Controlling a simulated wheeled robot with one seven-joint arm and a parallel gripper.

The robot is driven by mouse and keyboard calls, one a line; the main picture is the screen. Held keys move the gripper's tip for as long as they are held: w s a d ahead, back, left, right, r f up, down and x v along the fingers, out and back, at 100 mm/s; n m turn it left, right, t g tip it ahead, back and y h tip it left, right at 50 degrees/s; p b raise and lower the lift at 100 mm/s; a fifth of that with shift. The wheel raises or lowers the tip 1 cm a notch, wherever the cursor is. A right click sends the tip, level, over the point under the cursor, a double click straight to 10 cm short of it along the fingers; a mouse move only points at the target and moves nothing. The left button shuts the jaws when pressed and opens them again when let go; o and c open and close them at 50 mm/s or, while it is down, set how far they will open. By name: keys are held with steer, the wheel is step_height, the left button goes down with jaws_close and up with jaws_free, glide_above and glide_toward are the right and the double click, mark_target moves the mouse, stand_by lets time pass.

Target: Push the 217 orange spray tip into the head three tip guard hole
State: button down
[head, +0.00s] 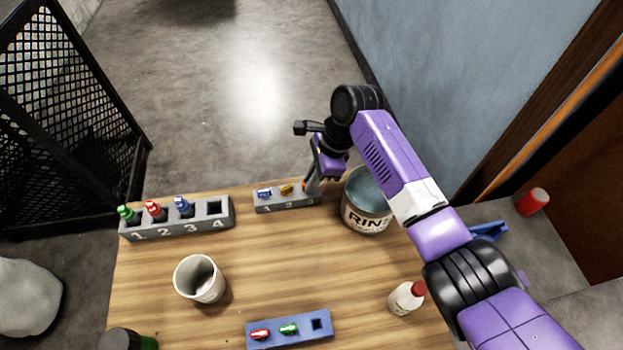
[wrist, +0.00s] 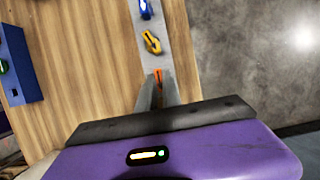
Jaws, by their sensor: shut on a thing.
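The grey head block (head: 287,203), numbered along its front, stands near the far edge of the table. A blue tip (head: 264,193) is at its hole 1 and a yellow tip (head: 286,189) at hole 2. My gripper (head: 310,187) points down at the block's right end, over hole 3, shut on the orange spray tip (wrist: 158,75). In the wrist view the orange tip shows between the grey fingers, in line with the yellow tip (wrist: 152,42) and blue tip (wrist: 146,9). The fingers hide hole 3, so I cannot tell how deep the orange tip sits.
The rinse bucket (head: 367,212) stands close to the right of the block. A grey rack (head: 180,228) with green, red and blue items is at left. A cup (head: 199,279), a blue holder (head: 290,341) with red and green tips, and a white bottle (head: 406,298) stand nearer.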

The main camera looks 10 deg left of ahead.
steer(key=shift+r+p, duration=0.6)
steer(key=shift+p, duration=0.2)
steer(key=shift+r+p, duration=1.05)
steer(key=shift+r, duration=1.4)
